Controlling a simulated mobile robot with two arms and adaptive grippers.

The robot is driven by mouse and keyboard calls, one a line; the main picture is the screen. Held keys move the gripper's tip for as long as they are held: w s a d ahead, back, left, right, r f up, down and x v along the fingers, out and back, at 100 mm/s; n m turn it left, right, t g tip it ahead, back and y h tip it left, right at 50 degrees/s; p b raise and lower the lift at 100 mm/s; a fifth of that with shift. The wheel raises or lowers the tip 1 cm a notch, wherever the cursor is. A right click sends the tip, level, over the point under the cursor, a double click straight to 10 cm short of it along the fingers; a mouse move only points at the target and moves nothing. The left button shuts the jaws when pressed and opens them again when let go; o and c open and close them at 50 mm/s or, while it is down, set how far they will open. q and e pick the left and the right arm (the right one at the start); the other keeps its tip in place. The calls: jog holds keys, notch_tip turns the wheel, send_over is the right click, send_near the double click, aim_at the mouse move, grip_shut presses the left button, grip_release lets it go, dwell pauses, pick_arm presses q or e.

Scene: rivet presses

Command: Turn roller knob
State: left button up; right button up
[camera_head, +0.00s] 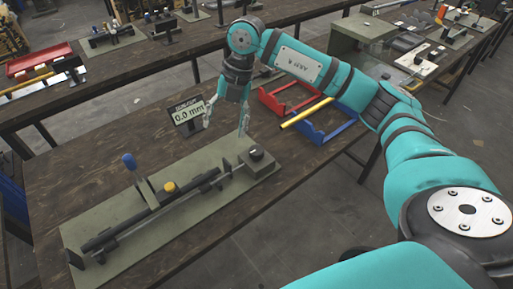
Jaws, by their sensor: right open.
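A press-like fixture on a grey-green base plate (215,232) lies on the wooden table. It has a long dark bar (140,217), a lever with a blue knob (129,161), a yellow knob (169,187) and, at its right end, a block with a dark round knob (256,152). I cannot tell for certain which is the roller knob. My right gripper (226,127) points down, open and empty, its fingers spread above and behind the plate's right part, near the dark knob. My left gripper is not in view.
A small display (187,113) reading 0.0 mm stands just left of my right gripper. Other workbenches with fixtures stand behind. The table's front left is clear.

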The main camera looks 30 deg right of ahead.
aim_at(257, 149)
jog(key=d+r+m+h, duration=0.2)
jog(key=d+r+h, duration=0.1)
jog(key=d, duration=0.6)
jog(key=shift+g, duration=0.3)
jog(key=f+p, duration=0.1)
jog(key=f, duration=0.5)
jog(key=f+p, duration=0.1)
jog(key=f, duration=0.4)
jog(key=f+p, duration=0.2)
jog(key=f, duration=0.4)
jog(key=shift+s+a+f, duration=0.2)
jog(key=shift+s+f, duration=0.1)
jog(key=shift+f, duration=0.05)
jog(key=c, duration=1.2)
